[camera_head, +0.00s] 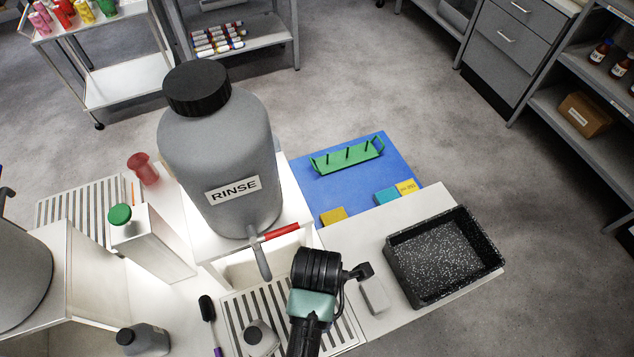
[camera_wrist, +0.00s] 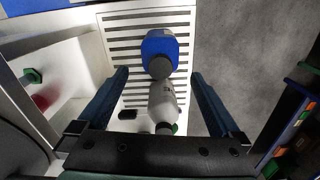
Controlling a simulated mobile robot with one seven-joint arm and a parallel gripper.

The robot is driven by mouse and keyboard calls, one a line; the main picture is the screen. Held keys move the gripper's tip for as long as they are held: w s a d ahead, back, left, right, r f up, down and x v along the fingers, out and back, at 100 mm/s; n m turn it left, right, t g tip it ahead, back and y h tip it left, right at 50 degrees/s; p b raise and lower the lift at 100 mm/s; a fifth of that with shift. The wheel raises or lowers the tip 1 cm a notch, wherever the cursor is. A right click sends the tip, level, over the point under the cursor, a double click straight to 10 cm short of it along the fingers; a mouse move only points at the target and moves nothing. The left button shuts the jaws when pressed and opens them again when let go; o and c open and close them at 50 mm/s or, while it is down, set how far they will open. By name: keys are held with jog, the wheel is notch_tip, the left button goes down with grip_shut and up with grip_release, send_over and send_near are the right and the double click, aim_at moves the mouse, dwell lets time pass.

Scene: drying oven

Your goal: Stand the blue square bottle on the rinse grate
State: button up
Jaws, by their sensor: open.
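The blue square bottle (camera_wrist: 160,45) with a round grey cap shows in the wrist view, seen from above over the slotted grate. It looks upright on the slats, but I cannot tell whether its base touches them. It is hidden in the head view. The white rinse grate (camera_head: 236,310) lies in front of the large grey RINSE container; it also shows in the wrist view (camera_wrist: 120,35). My gripper (camera_wrist: 160,75) is open, its fingers wide apart and pointing toward the bottle, with nothing clasped. The fingers are hidden in the head view.
A pale bottle (camera_wrist: 162,100) appears between the fingers, nearer than the blue bottle. The RINSE container (camera_head: 220,150) has a tap with a red handle (camera_head: 281,232) above the grate. A black speckled tray (camera_head: 445,258) and a blue mat (camera_head: 370,155) lie right and behind.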

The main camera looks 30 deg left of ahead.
jog(key=shift+r, duration=1.65)
jog(key=w+a+r+m+t+y, duration=0.15)
jog(key=w+r+m+t, duration=0.65)
jog(key=w+r, duration=0.95)
jog(key=w+d+r+m+t, duration=0.2)
jog(key=w+r+m+t, duration=0.1)
jog(key=r, duration=0.5)
jog(key=w+d+r+m+t, duration=0.1)
jog(key=w+r+m+t, duration=0.15)
jog(key=r, duration=0.55)
jog(key=s+d+r+m+t, duration=0.1)
jog(key=d+r+m+t, duration=0.15)
jog(key=r, duration=0.65)
jog(key=s+d+r+m+t, duration=0.1)
jog(key=r+m+t, duration=0.25)
jog(key=r, duration=0.45)
jog(key=s+d+r+m+t, duration=0.2)
jog(key=s+r+m+t, duration=0.1)
jog(key=r, duration=0.6)
jog(key=s+d+r+m+t+h, duration=0.1)
jog(key=s+d+r+m+t, duration=0.1)
jog(key=s+r+m+t, duration=0.2)
jog(key=s+r+t, duration=0.1)
jog(key=s+r, duration=0.2)
jog(key=r, duration=0.1)
jog(key=shift+s+d+r, duration=0.25)
jog(key=shift+s+r, duration=0.1)
jog(key=shift+s, duration=0.05)
